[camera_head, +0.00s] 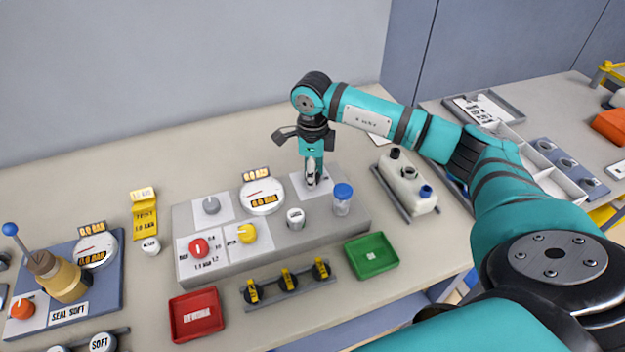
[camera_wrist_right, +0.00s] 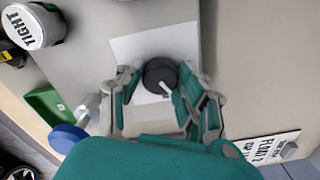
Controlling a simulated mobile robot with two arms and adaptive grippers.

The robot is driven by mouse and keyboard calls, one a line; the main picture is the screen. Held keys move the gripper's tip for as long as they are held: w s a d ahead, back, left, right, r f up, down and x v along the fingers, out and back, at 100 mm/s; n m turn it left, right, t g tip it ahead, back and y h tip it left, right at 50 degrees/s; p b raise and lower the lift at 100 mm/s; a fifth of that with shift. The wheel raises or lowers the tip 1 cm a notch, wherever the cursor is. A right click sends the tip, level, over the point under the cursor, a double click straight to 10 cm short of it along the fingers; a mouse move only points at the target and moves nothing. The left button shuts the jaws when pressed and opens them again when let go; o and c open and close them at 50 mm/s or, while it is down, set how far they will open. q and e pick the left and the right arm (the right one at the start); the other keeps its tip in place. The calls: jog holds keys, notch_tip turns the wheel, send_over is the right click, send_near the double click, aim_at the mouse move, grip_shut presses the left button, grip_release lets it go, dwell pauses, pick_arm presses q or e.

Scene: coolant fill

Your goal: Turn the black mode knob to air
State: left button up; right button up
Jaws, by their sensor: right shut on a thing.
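The black mode knob (camera_wrist_right: 160,76) sits on a white plate (camera_wrist_right: 122,46) on the grey panel block. In the right wrist view it shows between the fingers, with a light pointer mark on one side. My right gripper (camera_wrist_right: 158,84) is shut on the knob, one finger on each side. In the head view my right gripper (camera_head: 311,181) points straight down over the white plate (camera_head: 327,187) and hides most of the knob. The plate's lettering cannot be read. My left gripper is not in view.
The grey block (camera_head: 345,226) also carries a grey knob (camera_head: 211,205), a yellow knob (camera_head: 247,233), a red knob (camera_head: 199,248) and a gauge (camera_head: 262,197). A coolant container (camera_head: 408,185) stands to the right.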

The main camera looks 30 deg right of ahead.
jog(key=n+b, duration=0.4)
jog(key=n, duration=0.2)
jog(key=shift+w+n+b, duration=0.1)
jog(key=shift+n+b, duration=0.2)
jog(key=shift+b, duration=0.1)
jog(key=n+b, duration=0.2)
jog(key=n, duration=0.1)
jog(key=shift+r+n+b, duration=0.1)
jog(key=shift+n+b, duration=0.4)
jog(key=shift+n, duration=0.9)
jog(key=o, duration=1.1)
jog(key=shift+o, duration=0.2)
notch_tip(320, 180, up, 12)
